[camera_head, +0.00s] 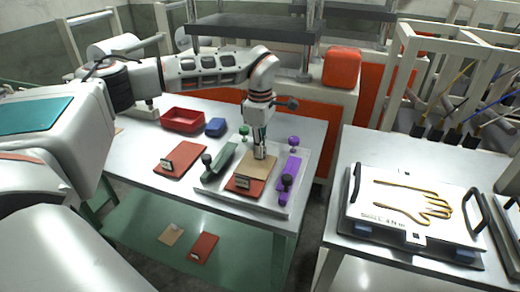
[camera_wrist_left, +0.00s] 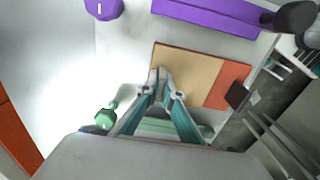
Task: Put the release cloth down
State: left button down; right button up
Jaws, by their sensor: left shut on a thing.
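The release cloth, seen as a tan sheet (camera_head: 255,169), lies over a red-orange pad (camera_head: 241,186) with a dark tag at its near end. It also shows in the left wrist view (camera_wrist_left: 194,74), covering most of the pad, with a red strip bare at one end. My left gripper (camera_head: 261,153) points down at the far edge of the tan sheet. In the left wrist view its fingertips (camera_wrist_left: 167,90) are close together at the sheet's edge, shut on it. The exact pinch is too small to see. My right gripper is not in view.
A green bar (camera_head: 219,162) and a purple bar (camera_head: 291,172) with knobs flank the pad on a pale plate (camera_head: 215,194). Another red pad (camera_head: 181,160), a red bin (camera_head: 182,121) and a blue block (camera_head: 215,127) stand left. A glove-outline plate (camera_head: 370,210) is on the right table.

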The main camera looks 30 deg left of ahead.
pick_arm(q)
jog(key=shift+f, duration=0.1)
jog(key=c, duration=2.2)
grip_release()
jog(key=shift+c, duration=0.2)
notch_tip(320, 180, up, 12)
jog(key=p, duration=0.1)
